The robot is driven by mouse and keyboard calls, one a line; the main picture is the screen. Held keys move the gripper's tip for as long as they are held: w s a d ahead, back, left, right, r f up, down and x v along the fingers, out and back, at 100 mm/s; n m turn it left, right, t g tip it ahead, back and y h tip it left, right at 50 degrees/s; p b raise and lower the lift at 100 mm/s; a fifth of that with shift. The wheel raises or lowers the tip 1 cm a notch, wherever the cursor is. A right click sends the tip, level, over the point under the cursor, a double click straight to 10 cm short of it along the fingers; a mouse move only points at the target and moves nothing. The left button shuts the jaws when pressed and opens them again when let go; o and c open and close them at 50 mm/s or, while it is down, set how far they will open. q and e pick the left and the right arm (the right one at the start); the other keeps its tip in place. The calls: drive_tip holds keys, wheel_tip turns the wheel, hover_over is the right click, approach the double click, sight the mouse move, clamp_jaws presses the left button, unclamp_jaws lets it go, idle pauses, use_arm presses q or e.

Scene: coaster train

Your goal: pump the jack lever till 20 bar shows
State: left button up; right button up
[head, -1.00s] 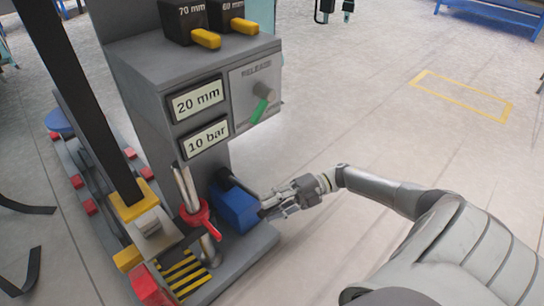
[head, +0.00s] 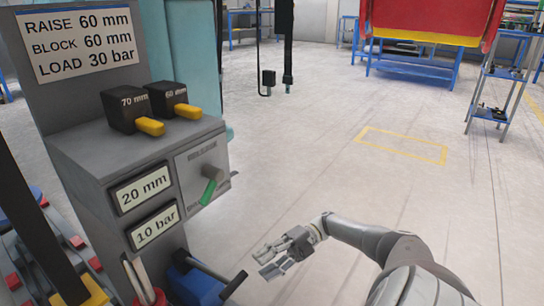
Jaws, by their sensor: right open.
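The grey jack stand (head: 85,160) fills the left of the head view. Its upper display (head: 141,188) reads 20 mm and its lower display (head: 155,226) reads 10 bar. The blue pump block (head: 193,287) is at its foot, partly cut off by the bottom edge. The dark jack lever (head: 211,272) sticks out from the block to the right and ends in a crosswise handle (head: 235,285). My right gripper (head: 267,263) is open and empty, just right of the handle and apart from it in the picture. My left gripper is out of view.
A release panel (head: 203,170) with a green lever (head: 208,192) is on the stand's side. Two black blocks (head: 120,108) (head: 165,98) with yellow handles, marked 70 mm and 60 mm, sit on top. A sign reads raise 60, block 60, load 30 bar.

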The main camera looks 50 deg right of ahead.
drive_tip(key=shift+v, duration=0.8)
idle(2.3)
